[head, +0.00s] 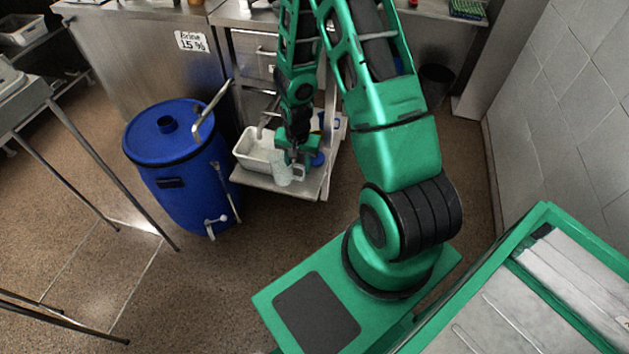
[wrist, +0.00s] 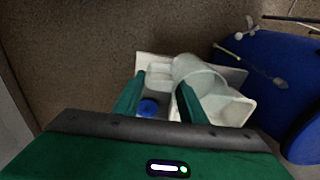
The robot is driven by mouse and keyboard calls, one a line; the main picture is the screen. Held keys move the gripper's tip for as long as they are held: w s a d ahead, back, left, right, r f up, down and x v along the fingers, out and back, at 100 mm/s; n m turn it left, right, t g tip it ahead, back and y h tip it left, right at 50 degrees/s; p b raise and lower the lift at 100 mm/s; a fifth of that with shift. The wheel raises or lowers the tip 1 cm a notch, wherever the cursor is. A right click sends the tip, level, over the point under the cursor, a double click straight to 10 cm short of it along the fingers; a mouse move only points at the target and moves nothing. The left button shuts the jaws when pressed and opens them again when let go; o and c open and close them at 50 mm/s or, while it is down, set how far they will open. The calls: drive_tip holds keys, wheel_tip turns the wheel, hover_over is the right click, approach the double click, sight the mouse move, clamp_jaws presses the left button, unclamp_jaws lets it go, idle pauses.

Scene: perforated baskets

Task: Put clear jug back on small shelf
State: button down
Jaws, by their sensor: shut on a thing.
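The clear jug (head: 283,173) is at the front edge of the small shelf (head: 308,185), a pale tray-like surface at the side of the steel unit. My gripper (head: 292,157) is shut on the jug, apparently at its handle side. In the wrist view, my gripper (wrist: 161,82) has one finger on each side of the handle area, and the jug's round body (wrist: 196,70) lies to the right. I cannot tell whether the jug's base touches the shelf or hangs just above it.
A white container (head: 247,160) sits beside the jug on the shelf, with a blue round item (head: 318,160) on the other side. A blue barrel (head: 180,170) with a tap stands close left. A dark bin (head: 436,82) stands at the back right. Floor in front is clear.

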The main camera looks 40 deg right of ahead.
drive_tip(key=s+d+f, duration=0.1)
drive_tip(key=d+f, duration=0.9)
drive_tip(key=shift+d+f, duration=0.2)
drive_tip(key=shift+d, duration=0.2)
drive_tip(key=shift+s, duration=0.1)
drive_tip(key=c, duration=1.1)
unclamp_jaws()
drive_tip(key=shift+f, duration=0.1)
